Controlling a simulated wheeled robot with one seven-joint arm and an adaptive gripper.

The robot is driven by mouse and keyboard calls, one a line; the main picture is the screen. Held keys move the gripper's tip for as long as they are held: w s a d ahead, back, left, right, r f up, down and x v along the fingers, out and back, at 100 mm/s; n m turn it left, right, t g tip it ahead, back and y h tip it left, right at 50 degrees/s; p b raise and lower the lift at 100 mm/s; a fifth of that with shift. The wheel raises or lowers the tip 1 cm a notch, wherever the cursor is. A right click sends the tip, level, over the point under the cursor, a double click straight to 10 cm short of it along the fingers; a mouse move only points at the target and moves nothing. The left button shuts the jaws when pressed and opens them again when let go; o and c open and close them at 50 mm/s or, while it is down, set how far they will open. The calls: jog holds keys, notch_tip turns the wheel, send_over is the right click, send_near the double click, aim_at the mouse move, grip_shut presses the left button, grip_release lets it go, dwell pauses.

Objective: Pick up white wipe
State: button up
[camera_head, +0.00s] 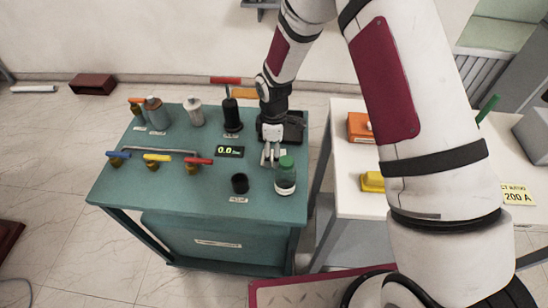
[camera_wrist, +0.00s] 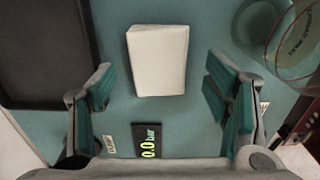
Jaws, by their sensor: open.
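The white wipe (camera_wrist: 157,60) shows in the wrist view as a pale, block-like folded piece lying on the green tabletop. My gripper (camera_wrist: 160,88) is open, with one finger left and one right of the wipe. There is a gap on both sides, and neither finger appears to touch it. In the head view my gripper (camera_head: 270,155) is low over the right part of the green table (camera_head: 160,188). I cannot clearly tell the wipe from my gripper there.
A black tray (camera_wrist: 40,50) lies left of the wipe in the wrist view. A green-lidded jar (camera_head: 286,178) stands close to my gripper. A pressure display (camera_head: 230,151), black cup (camera_head: 240,184) and black pump-like device (camera_head: 232,115) are nearby. A white table (camera_head: 350,195) stands right.

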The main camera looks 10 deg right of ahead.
jog(key=shift+f, duration=1)
jog(key=c, duration=1)
jog(key=shift+r, duration=0.1)
notch_tip(320, 180, up, 9)
jog(key=shift+w+f+b, duration=0.1)
jog(key=shift+b, duration=0.6)
jog(key=shift+r, duration=0.55)
